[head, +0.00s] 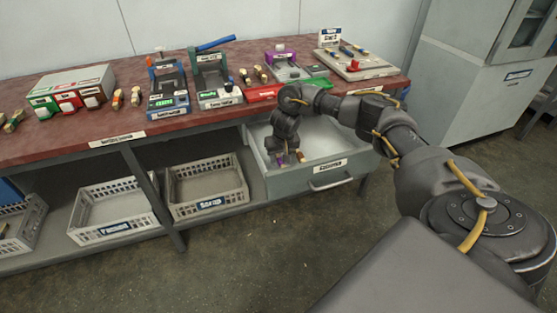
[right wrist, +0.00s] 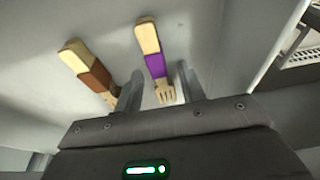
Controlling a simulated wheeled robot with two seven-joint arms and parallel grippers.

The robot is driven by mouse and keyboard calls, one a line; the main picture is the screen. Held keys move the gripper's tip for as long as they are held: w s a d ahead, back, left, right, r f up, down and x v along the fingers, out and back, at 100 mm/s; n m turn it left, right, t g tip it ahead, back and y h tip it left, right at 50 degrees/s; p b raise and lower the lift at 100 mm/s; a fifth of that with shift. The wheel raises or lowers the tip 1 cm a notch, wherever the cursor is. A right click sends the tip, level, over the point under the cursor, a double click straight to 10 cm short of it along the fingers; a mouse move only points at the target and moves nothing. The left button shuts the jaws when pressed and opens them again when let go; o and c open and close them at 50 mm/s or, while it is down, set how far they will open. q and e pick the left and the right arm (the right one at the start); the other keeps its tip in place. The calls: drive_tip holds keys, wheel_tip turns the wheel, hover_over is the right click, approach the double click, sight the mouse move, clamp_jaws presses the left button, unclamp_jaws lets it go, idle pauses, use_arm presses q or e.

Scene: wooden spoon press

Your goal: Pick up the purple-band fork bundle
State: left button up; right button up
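The purple-band fork bundle (right wrist: 155,64) lies on the floor of the open drawer (head: 335,140). It is pale wood with a purple band and fork tines toward my palm. My right gripper (right wrist: 160,75) is open, its two fingers on either side of the bundle, with gaps to both. A brown-band wooden bundle (right wrist: 90,70) lies just left, outside the left-hand finger. My left gripper is not in view.
The drawer walls and front panel with a handle (head: 330,182) surround the right gripper. The red workbench top (head: 130,122) above holds several labelled stations and trays. Grey crates (head: 207,188) stand on the shelf to the left. The drawer floor right of the gripper looks clear.

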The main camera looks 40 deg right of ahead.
clamp_jaws()
